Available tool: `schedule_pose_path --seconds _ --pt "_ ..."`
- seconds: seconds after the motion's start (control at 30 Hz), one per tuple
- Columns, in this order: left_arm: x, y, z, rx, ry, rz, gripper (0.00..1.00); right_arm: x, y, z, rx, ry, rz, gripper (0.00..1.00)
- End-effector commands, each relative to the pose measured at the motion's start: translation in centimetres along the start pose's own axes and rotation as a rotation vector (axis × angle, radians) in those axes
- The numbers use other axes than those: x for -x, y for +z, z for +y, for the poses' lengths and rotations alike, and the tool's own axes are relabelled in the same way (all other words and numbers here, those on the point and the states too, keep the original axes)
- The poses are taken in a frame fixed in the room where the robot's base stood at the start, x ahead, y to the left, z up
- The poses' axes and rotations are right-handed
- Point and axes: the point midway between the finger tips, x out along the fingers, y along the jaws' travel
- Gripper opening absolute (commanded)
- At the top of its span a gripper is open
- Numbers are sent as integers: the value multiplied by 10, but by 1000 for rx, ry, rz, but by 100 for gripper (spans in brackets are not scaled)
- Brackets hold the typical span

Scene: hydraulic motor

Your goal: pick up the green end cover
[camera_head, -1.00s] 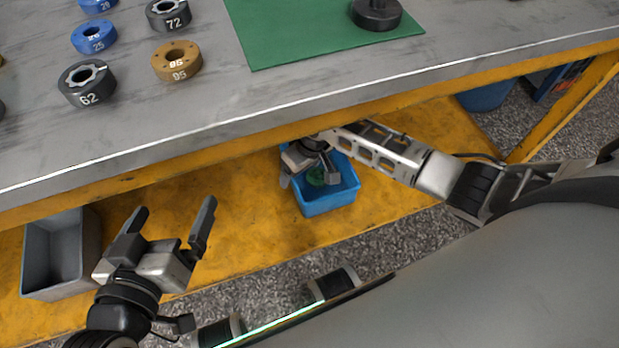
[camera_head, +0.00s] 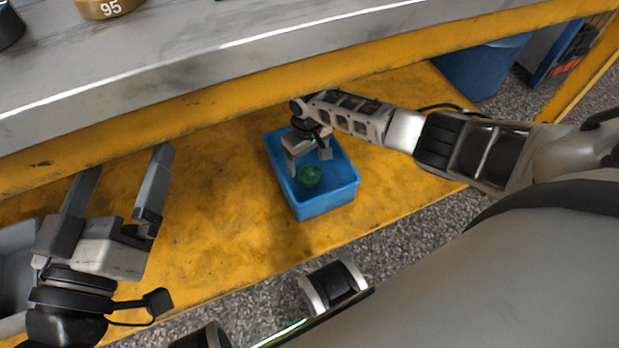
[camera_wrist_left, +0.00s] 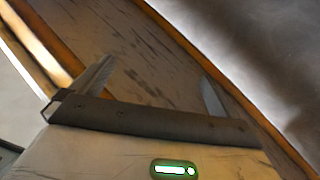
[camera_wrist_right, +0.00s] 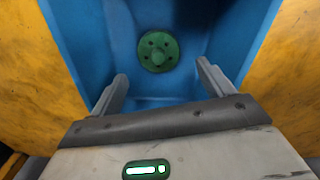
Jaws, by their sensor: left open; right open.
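The green end cover (camera_head: 310,176) is a small round part lying on the floor of the blue bin (camera_head: 331,206). In the right wrist view the green end cover (camera_wrist_right: 158,51) shows as a disc with several holes, ahead of and between the fingertips. My right gripper (camera_head: 308,160) is open and empty, at the bin's opening beside and above the cover, apart from it. Its fingers also show in the right wrist view (camera_wrist_right: 162,84). My left gripper (camera_head: 122,170) is open and empty at the left, near the workbench's front edge. It also shows open in the left wrist view (camera_wrist_left: 155,80).
The blue bin stands on the yellow lower shelf (camera_head: 220,220), under the grey workbench top (camera_head: 200,75). The bench's yellow edge beam runs above my right gripper. A grey bin (camera_head: 15,262) is at the far left. A larger blue container (camera_head: 482,66) stands at the back right.

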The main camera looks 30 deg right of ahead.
Motion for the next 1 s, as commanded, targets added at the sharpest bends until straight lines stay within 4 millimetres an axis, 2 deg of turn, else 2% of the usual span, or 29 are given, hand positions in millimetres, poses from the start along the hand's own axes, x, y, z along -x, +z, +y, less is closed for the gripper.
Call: schedule_pose_path --seconds 0.17,0.4,0.53,0.77,0.97,1.0 --pt "-5 -14 -1 -110 29 101 100 -17 3 0 1 1 0 80" --pt "-8 -52 12 -366 104 346 100 -48 8 0 0 0 0 80" --pt "-6 -62 18 -431 125 409 100 -53 8 0 0 0 0 80" --pt "-6 -64 19 -437 127 417 100 -52 8 0 0 0 0 80" --pt "-6 -64 19 -436 126 416 100 -52 8 0 0 0 0 27" --pt "-6 -64 19 -436 126 416 100 -52 8 0 0 0 0 25"
